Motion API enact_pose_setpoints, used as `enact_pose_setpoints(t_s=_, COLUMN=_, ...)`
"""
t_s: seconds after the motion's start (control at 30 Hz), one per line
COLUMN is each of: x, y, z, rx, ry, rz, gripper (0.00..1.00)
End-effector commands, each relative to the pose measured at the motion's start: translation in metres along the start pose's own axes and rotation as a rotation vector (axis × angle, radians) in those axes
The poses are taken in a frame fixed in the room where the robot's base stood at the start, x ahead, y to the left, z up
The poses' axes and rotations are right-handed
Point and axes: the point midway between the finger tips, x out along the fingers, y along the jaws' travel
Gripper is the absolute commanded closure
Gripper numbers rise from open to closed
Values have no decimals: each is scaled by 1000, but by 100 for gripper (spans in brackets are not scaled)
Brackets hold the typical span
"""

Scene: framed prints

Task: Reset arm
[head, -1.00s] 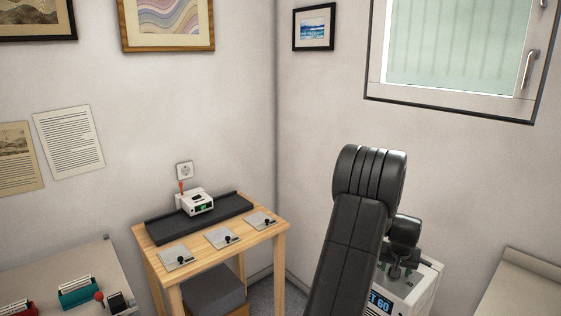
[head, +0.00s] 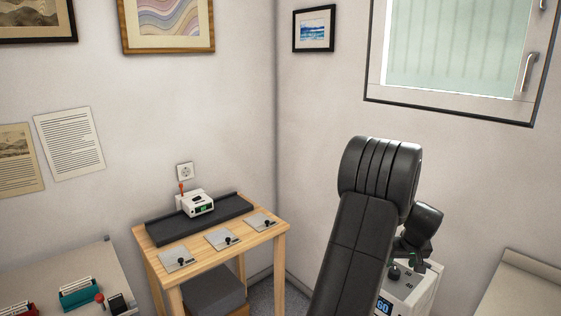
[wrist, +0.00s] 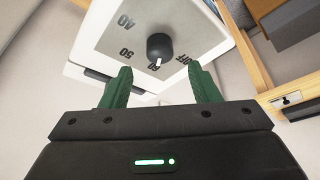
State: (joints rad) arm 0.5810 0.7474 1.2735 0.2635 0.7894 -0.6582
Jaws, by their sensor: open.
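My arm (head: 358,235) rises at the right of the head view, folded at a thick ribbed black joint. My gripper (wrist: 160,90) shows in the wrist view with its two green fingers apart and nothing between them. Beyond the fingers is a white device with a grey dial panel (wrist: 115,30) marked with numbers such as 40 and 50. A black knob (wrist: 160,47) with a white pointer line stands on that panel, apart from the fingers. In the head view the white device (head: 415,290) is partly hidden behind my arm.
A wooden table (head: 270,236) holds a black tray (head: 160,232), a small white device (head: 200,204) and several metal plates with black levers. A grey desk (head: 60,262) is at the left, a pale bench (head: 530,275) at the right. Framed prints and a window (head: 455,50) are on the walls.

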Motion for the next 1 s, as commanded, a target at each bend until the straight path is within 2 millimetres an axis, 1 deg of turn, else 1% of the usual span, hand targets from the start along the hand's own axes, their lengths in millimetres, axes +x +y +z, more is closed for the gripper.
enact_pose_setpoints(t_s=0.03, x=-9, y=0, z=0, rx=0, ry=2, rz=1, gripper=44)
enact_pose_setpoints(t_s=0.1, x=-20, y=0, z=0, rx=0, ry=1, rz=2, gripper=44)
enact_pose_setpoints(t_s=0.3, x=-39, y=0, z=0, rx=1, ry=0, rz=1, gripper=44)
enact_pose_setpoints(t_s=0.43, x=-43, y=0, z=0, rx=1, ry=-1, rz=0, gripper=44)
enact_pose_setpoints(t_s=0.77, x=-44, y=0, z=0, rx=1, ry=-1, rz=1, gripper=44)
enact_pose_setpoints(t_s=0.87, x=-48, y=-1, z=0, rx=2, ry=0, rz=3, gripper=44)
enact_pose_setpoints(t_s=1.0, x=-62, y=-5, z=-1, rx=6, ry=3, rz=13, gripper=44)
